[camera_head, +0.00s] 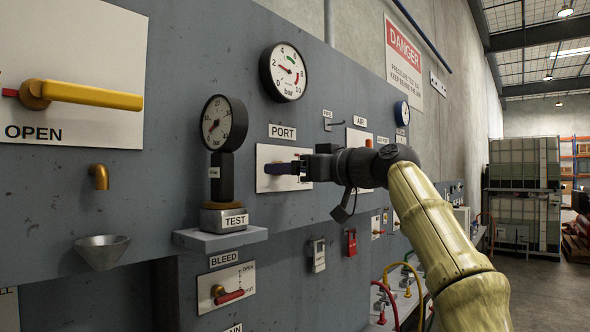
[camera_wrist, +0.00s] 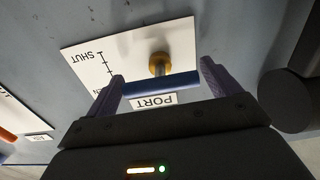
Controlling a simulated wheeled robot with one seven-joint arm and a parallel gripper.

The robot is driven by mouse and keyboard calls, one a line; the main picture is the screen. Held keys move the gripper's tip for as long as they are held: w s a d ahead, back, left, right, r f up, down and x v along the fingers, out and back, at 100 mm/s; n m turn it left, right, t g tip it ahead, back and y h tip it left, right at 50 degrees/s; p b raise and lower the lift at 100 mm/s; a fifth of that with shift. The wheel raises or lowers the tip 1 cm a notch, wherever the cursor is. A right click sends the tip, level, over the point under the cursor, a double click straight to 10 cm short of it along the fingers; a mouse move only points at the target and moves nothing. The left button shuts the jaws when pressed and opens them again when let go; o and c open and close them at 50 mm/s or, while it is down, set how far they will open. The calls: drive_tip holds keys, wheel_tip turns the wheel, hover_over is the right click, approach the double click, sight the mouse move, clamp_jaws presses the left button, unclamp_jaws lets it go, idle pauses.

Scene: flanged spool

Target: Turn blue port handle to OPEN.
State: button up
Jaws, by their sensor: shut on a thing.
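The blue port handle (camera_wrist: 147,89) shows in the wrist view between my two fingers, beside a brass hub (camera_wrist: 159,64) on a white plate (camera_wrist: 120,46). The plate carries a scale marked SHUT, and a second word partly hidden by a finger, only its end readable. In the head view the plate (camera_head: 264,153) sits under the PORT label, and the blue handle (camera_head: 279,169) lies roughly level across it. My gripper (camera_head: 298,168) reaches in from the right and is shut on the handle. My fingers hide parts of the handle.
A gauge on a TEST block (camera_head: 224,219) stands on a small shelf left of the plate. A round bar gauge (camera_head: 284,71) hangs above. A yellow handle (camera_head: 95,95) marked OPEN is far left, a red BLEED handle (camera_head: 230,297) below.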

drive_tip(key=shift+f, duration=0.2)
drive_tip(key=o, duration=0.7)
drive_tip(key=shift+o, duration=0.2)
drive_tip(key=shift+r, duration=0.1)
drive_tip(key=b+v, duration=0.6)
drive_tip(key=v, duration=1.1)
drive_tip(key=shift+d, duration=0.15)
